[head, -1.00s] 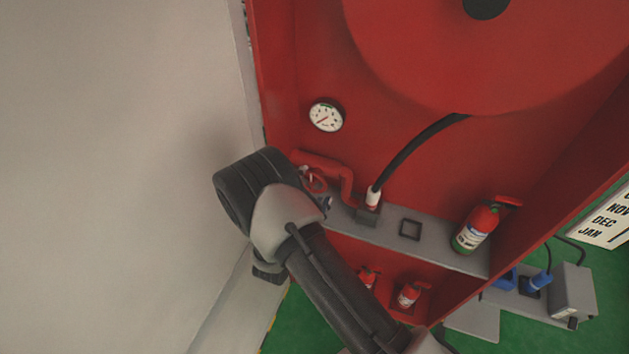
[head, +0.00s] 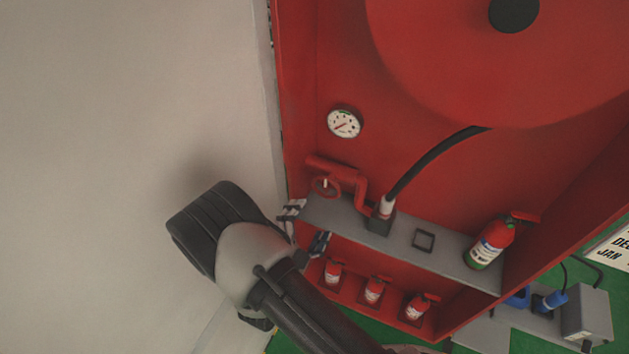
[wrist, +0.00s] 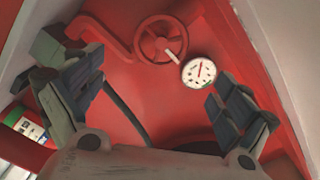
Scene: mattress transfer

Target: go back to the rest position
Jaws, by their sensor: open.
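My gripper (wrist: 155,105) is open and empty in the wrist view, with its two fingers spread wide in front of the red cabinet. In the head view my gripper (head: 306,226) shows only partly, at the left end of the grey shelf, mostly hidden behind my arm's wrist. A red valve wheel (head: 326,187) on a red pipe is just above the fingers and apart from them. The valve wheel also shows in the wrist view (wrist: 150,52), beyond the gap between the fingers.
The red cabinet (head: 300,90) holds a gauge (head: 344,123), a black hose (head: 430,158) and a grey shelf (head: 345,216). A fire extinguisher (head: 491,243) stands on the shelf's right. Several smaller extinguishers (head: 374,290) stand below. A pale wall (head: 120,100) is at left.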

